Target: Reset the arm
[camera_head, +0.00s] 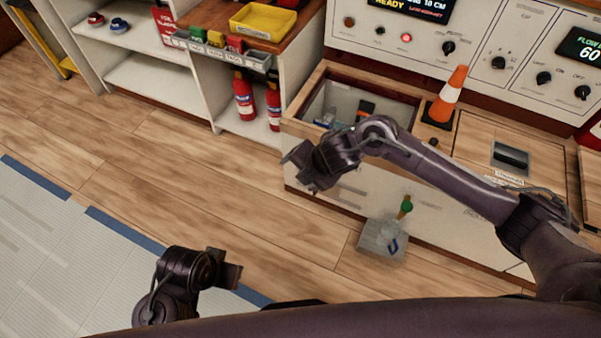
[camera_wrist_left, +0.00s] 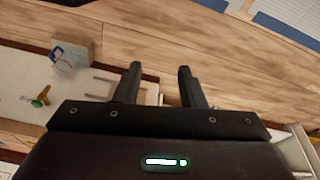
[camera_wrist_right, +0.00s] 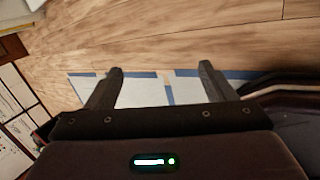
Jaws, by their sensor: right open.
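Both arms show in the head view. One gripper (camera_head: 297,170) is in front of the open drawer, its arm coming in from the right; what lies around it matches the left wrist view. The other gripper (camera_head: 234,274) is low on the left, above the floor near the mat, matching the right wrist view. In the left wrist view the left fingers (camera_wrist_left: 158,72) are apart with nothing between them. In the right wrist view the right fingers (camera_wrist_right: 160,75) are apart and empty, with floor and mat below.
Fire extinguishers (camera_head: 245,96) stand under a shelf. Wooden floor (camera_head: 150,150) is clear at left.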

